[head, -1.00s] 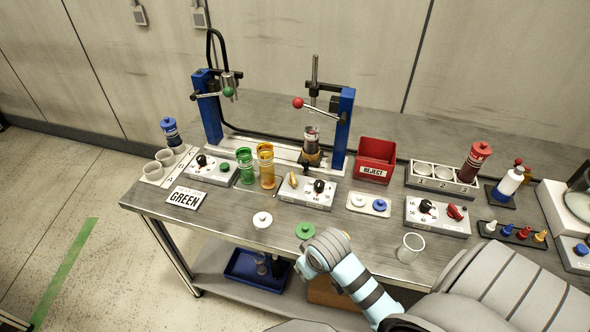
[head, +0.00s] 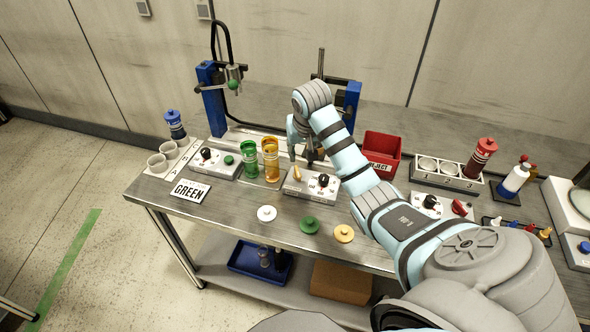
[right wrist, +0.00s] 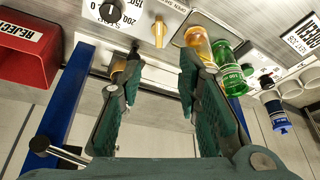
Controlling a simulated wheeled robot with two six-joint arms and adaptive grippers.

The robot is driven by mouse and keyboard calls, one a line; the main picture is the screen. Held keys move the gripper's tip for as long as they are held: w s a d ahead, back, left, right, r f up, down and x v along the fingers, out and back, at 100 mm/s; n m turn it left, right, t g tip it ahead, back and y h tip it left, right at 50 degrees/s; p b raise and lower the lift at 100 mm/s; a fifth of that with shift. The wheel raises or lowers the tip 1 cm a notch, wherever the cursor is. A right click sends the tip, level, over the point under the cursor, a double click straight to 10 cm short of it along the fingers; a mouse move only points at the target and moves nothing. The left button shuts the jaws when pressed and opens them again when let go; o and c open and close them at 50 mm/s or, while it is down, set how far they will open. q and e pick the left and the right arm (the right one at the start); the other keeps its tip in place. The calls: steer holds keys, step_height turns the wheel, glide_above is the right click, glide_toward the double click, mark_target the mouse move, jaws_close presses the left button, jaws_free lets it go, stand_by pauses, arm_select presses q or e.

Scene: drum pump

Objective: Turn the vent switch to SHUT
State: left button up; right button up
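The vent switch appears to be the small tan lever (head: 297,174) on the grey-white control box (head: 303,192) at the middle of the bench. It also shows in the right wrist view (right wrist: 158,32), beyond the fingertips and roughly between them. A black knob (right wrist: 109,11) with a number scale sits beside it on the same box. My left gripper is not in view.
Green (head: 249,160) and orange (head: 270,160) cylinders stand close left of the box. Two blue-posted stands (head: 212,105) rise behind; the right one is partly covered by my arm. A red REJECT bin (head: 382,146) is to the right. Several coloured discs lie in front.

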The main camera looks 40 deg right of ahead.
mark_target(298, 171)
steer(key=b+x, duration=0.3)
steer(key=x, duration=1.1)
steer(key=shift+d, duration=0.1)
steer(key=shift+s, duration=0.1)
jaws_close()
